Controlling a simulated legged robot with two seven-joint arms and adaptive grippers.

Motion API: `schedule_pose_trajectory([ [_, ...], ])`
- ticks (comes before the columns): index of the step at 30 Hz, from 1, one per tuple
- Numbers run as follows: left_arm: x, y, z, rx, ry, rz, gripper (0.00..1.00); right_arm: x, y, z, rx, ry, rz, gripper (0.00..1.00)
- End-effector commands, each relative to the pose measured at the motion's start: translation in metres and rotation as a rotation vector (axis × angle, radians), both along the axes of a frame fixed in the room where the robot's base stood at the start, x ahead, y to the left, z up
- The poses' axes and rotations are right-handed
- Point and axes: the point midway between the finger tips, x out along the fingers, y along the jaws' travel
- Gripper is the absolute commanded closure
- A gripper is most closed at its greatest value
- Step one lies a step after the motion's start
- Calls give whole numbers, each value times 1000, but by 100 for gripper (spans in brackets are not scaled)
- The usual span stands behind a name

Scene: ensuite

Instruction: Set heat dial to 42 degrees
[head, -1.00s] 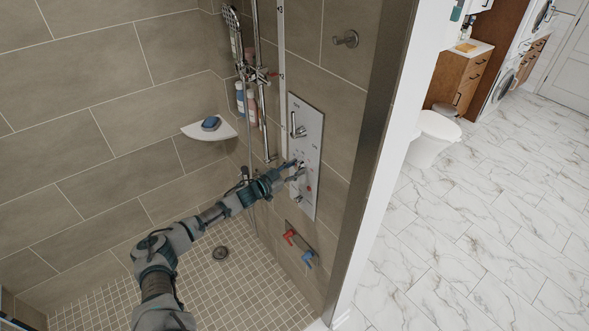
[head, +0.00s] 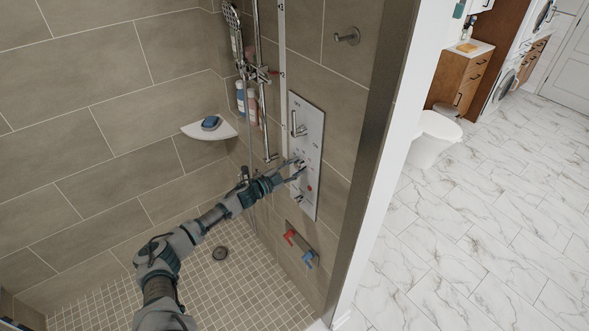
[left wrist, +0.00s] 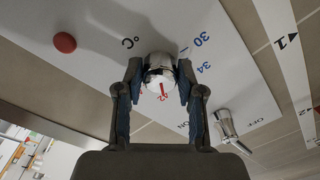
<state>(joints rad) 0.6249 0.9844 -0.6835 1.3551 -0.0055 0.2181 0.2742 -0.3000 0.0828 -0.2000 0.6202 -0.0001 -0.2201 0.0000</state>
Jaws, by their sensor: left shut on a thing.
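The heat dial (left wrist: 158,72) is a round chrome knob on the pale control panel (head: 311,135) on the shower wall. In the left wrist view the panel (left wrist: 195,25) carries 30 and 34 in blue, a red 42 and a °C mark. A red line on the knob's face points towards the red 42. My left gripper (head: 297,170) is at the panel. In the left wrist view its two fingers (left wrist: 159,82) are shut on the dial, one on each side. The fingers hide part of the dial in the head view. My right gripper is not in view.
A chrome lever (left wrist: 226,123) sits near ON and OFF marks, and a red button (left wrist: 64,42) is on the panel. Red and blue taps (head: 299,247) are below. A shower rail (head: 259,80) and corner shelf (head: 207,132) are left of the panel.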

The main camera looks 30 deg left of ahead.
Motion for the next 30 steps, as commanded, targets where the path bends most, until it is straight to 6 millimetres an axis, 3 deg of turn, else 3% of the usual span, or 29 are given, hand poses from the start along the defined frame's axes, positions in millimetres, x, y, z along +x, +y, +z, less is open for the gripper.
schedule_pose_trajectory([
  [19,0,-2,2,55,-27,-2,97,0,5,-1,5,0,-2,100],
  [20,0,-2,2,55,-27,-2,60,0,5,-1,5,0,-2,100],
  [22,0,-2,2,55,-27,-3,42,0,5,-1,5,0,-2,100],
  [23,0,-2,2,55,-27,-3,37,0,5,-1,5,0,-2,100],
  [30,0,-1,0,55,-24,-2,37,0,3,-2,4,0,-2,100],
])
